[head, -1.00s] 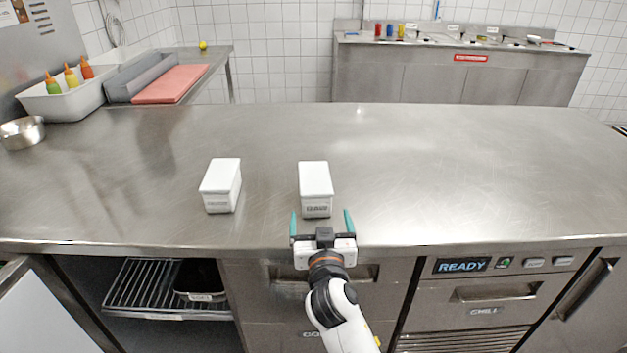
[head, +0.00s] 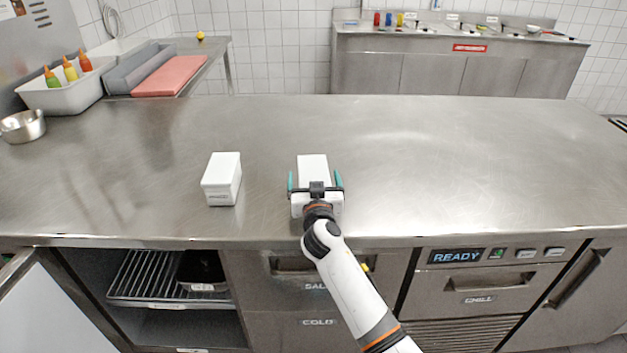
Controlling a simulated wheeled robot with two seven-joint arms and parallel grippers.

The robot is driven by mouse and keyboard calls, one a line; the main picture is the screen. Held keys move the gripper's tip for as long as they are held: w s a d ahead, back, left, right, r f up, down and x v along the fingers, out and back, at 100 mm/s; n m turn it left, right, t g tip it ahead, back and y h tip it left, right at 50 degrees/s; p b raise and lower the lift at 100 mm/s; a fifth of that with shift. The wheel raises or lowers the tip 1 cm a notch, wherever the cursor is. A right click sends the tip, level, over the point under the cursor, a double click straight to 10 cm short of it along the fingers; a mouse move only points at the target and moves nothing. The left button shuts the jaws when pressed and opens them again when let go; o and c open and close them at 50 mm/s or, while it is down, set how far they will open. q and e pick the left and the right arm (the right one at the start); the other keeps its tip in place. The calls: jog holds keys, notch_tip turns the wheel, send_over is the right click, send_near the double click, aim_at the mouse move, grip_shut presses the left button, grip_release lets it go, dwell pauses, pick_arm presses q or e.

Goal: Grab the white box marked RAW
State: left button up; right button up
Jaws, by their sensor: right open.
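Two white lidded boxes stand upright on the steel counter (head: 450,165). The left box (head: 222,178) stands clear, and the small label on its front is too blurred to read. The right box (head: 313,165) has its front and label hidden behind my gripper, so I cannot tell from this view which box is marked RAW. My right gripper (head: 314,181) is open, with its teal fingers on either side of the right box. I cannot tell whether they touch it. My left gripper is not in view.
A white tub (head: 62,93) with sauce bottles and a metal bowl (head: 22,127) sit at the far left. A red board (head: 170,76) lies behind. Below the counter's front edge, a cupboard with a wire rack (head: 145,277) stands open. The counter's right side is clear.

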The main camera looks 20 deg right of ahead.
jog(key=shift+c, duration=0.4)
jog(key=c, duration=1.2)
jog(key=shift+r, duration=0.15)
jog(key=shift+c, duration=0.5)
